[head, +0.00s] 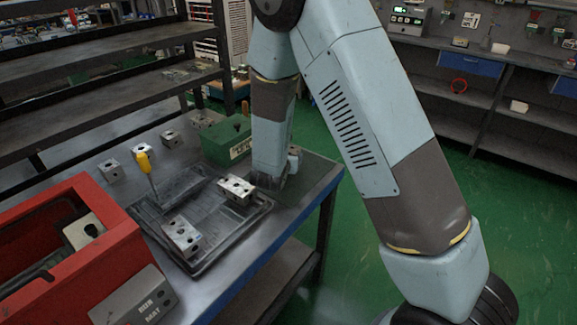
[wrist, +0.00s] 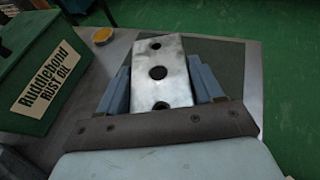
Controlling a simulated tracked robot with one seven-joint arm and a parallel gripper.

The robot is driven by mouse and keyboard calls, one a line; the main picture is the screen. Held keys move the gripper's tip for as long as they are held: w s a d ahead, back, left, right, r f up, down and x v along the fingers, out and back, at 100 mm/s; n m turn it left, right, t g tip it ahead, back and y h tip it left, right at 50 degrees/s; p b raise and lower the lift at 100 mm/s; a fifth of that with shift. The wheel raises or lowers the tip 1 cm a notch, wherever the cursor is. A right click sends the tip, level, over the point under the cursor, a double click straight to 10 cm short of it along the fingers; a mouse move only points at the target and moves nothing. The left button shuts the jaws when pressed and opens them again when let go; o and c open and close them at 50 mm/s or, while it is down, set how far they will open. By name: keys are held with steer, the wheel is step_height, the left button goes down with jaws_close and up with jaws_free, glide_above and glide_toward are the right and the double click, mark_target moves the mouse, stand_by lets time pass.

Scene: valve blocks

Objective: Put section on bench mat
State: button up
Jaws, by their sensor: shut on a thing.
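My gripper (wrist: 157,90) is shut on a metal valve section (wrist: 150,58), a silvery block with holes along its face. In the wrist view the section sits between the two blue fingers.
A green box (head: 222,143) stands just left of my gripper. A black tray (head: 207,259) holds valve blocks (head: 237,189). A screwdriver with a yellow handle (head: 144,163), several loose blocks (head: 110,170) and a red box (head: 110,262) are further left. A yellow-topped round tin (wrist: 103,35) is near the mat.

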steer(key=shift+w+d+f, duration=0.1)
steer(key=shift+w+f, duration=0.3)
steer(key=shift+f, duration=0.05)
steer(key=shift+w+f, duration=0.1)
steer(key=shift+f, duration=1.5)
steer(key=o, duration=1.4)
steer(key=shift+f, duration=0.1)
steer(key=v, duration=1.2)
